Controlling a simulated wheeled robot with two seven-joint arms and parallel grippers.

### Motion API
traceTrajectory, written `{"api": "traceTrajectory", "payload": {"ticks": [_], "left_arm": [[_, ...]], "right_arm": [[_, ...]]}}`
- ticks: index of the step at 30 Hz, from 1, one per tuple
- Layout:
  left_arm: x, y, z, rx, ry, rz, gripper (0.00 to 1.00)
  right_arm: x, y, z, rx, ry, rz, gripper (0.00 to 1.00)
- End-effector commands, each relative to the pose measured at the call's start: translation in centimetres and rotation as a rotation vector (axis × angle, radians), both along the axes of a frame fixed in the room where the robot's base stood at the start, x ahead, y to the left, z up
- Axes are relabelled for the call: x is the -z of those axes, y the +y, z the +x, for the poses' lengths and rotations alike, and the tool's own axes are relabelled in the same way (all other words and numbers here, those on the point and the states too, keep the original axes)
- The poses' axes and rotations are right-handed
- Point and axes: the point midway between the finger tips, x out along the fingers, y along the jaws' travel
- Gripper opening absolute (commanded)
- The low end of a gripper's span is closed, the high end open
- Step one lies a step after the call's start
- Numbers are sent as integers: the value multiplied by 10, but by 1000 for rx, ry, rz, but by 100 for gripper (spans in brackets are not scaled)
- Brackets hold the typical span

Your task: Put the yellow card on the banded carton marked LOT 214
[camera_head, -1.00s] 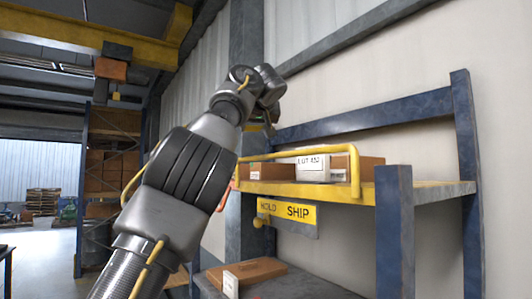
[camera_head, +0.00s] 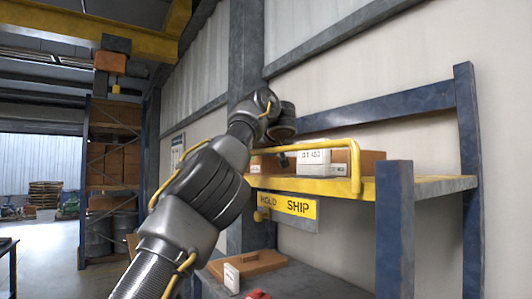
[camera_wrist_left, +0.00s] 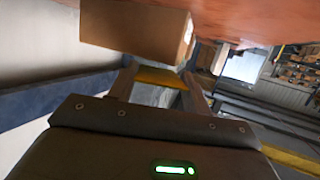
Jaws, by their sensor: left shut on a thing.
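My left arm reaches up to the yellow-edged shelf in the head view. My left gripper (camera_head: 283,158) is small and dark there, close to the cartons. In the left wrist view the gripper (camera_wrist_left: 162,84) is shut on a flat yellow thing, which looks like the yellow card (camera_wrist_left: 160,77). A carton with a white lettered face (camera_head: 314,162) stands on the shelf; its lettering is too small to read surely. A brown carton (camera_head: 268,165) is left of it. In the wrist view a tan carton (camera_wrist_left: 138,28) is just beyond the fingers. My right gripper is out of view.
A yellow rail (camera_head: 300,147) runs along the shelf front (camera_head: 330,186), above a HOLD / SHIP sign (camera_head: 288,206). A blue post (camera_head: 394,225) stands at right. Below, a grey table (camera_head: 300,282) holds a brown box (camera_head: 250,263), a white card (camera_head: 231,277) and a red thing (camera_head: 259,294).

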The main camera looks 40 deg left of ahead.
Motion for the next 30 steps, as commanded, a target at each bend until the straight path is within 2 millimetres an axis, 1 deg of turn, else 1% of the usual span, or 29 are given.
{"api": "traceTrajectory", "payload": {"ticks": [4,12,21,22,26,27,30], "left_arm": [[7,1,-1,-4,7,-3,28],[8,1,-1,-5,7,-5,28],[16,1,-1,-4,5,-6,28],[15,1,-1,-4,5,-5,52],[14,1,-1,-5,6,-4,68],[14,1,-1,-5,6,-4,71],[14,1,-1,-5,6,-4,71]], "right_arm": [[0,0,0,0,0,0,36],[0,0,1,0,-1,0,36],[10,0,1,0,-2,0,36],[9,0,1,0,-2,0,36],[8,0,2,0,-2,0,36],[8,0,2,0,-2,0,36],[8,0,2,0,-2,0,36]]}}
